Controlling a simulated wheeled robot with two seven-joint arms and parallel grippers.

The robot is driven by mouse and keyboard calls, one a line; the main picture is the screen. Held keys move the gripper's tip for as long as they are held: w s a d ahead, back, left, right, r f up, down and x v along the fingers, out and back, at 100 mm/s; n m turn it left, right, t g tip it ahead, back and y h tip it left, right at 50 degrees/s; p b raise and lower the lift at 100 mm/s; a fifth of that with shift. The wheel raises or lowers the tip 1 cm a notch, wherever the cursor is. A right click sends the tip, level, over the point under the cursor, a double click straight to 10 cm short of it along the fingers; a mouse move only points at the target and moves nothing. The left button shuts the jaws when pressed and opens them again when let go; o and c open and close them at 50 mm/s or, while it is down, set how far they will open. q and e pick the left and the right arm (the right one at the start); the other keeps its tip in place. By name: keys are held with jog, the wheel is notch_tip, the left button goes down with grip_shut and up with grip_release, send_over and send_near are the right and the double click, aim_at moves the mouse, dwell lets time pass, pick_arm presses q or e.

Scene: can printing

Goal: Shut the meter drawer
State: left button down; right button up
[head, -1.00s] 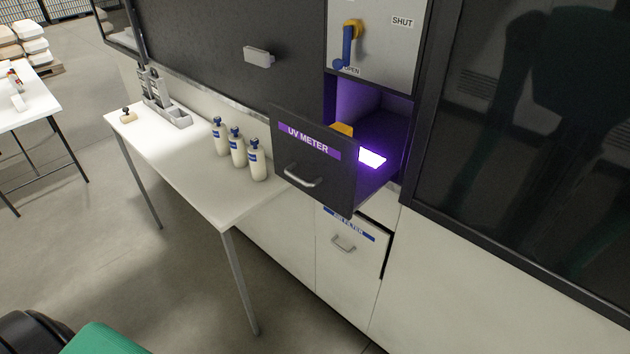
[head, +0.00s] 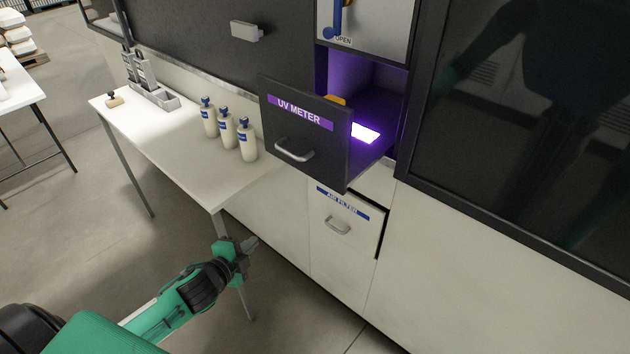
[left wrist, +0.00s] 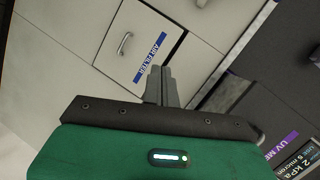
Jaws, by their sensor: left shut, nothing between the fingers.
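The UV meter drawer (head: 305,130) has a dark front with a purple label and a metal handle (head: 294,152). It stands pulled out of its purple-lit bay in the head view. A yellow-orange item and a glowing white panel (head: 365,133) show inside. Part of the drawer's purple label (left wrist: 287,142) shows at the lower right of the left wrist view. My left gripper (head: 250,243) is shut and empty, in the air below and left of the drawer, apart from it. Its fingers (left wrist: 162,82) show in the left wrist view. My right gripper is not in view.
The air filter drawer (head: 338,222) below stands slightly out. A white table (head: 190,160) with several bottles (head: 227,130) is left of the UV meter drawer. A blue-handled lever (head: 337,20) sits above the bay near OPEN. Floor in front is clear.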

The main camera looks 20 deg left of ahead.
pick_arm(q)
jog(key=s+d+r+m+t+h+b, duration=0.1)
jog(key=s+d+r+m+h, duration=0.3)
jog(key=r, duration=0.7)
jog(key=s+d+r+m+t+h, duration=0.1)
jog(key=d+r+m+t, duration=0.15)
jog(key=d+r, duration=0.6)
jog(key=p, duration=0.4)
send_near(325, 170)
jog(key=shift+g, duration=0.35)
jog(key=x, duration=0.5)
jog(key=shift+w+r, duration=0.3)
jog(key=shift+r, duration=0.05)
jog(key=shift+w+d+f, duration=0.1)
jog(key=shift+w+d, duration=0.15)
jog(key=shift+w, duration=0.3)
